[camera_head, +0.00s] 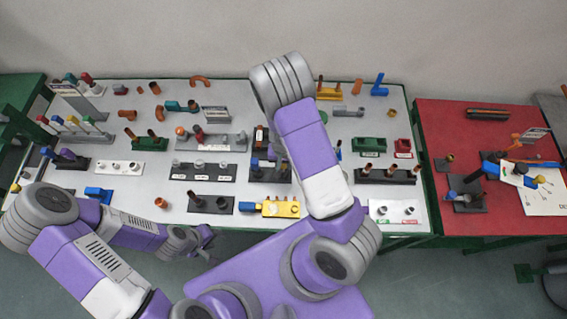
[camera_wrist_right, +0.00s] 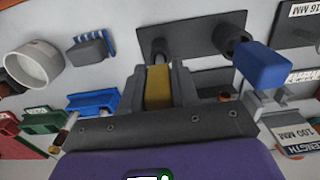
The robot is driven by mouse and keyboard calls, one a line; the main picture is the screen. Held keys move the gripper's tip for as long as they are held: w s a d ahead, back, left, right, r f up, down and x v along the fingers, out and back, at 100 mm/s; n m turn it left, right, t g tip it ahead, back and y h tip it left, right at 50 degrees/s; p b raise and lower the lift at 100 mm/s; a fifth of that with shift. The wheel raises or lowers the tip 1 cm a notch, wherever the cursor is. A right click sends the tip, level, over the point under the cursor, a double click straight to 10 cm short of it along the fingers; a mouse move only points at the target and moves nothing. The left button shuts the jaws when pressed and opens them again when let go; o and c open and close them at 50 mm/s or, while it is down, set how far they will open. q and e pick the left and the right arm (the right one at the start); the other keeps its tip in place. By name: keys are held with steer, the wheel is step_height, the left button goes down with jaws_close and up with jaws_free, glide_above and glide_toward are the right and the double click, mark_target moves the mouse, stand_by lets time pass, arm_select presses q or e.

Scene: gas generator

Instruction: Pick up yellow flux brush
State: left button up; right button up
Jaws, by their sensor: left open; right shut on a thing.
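My right gripper (camera_wrist_right: 157,80) is shut on a yellow piece (camera_wrist_right: 158,90), which I take to be the yellow flux brush. Only its yellow part shows between the fingers; the rest is hidden. In the head view my right arm reaches over the middle of the white table (camera_head: 150,215) and hides most of that gripper. My left gripper (camera_head: 206,243) is open and empty, low in front of the table's front edge.
A blue block (camera_wrist_right: 262,66) and a dark plate (camera_wrist_right: 190,35) with dark holders lie close to the right gripper. A white ring (camera_wrist_right: 33,68) is at the left. A yellow holder (camera_head: 280,208) stands near the front edge. A red table (camera_head: 440,215) stands at the right.

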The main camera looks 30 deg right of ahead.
step_height(320, 180, up, 10)
steer(key=p, duration=0.2)
steer(key=shift+p, duration=0.35)
stand_by(0.3)
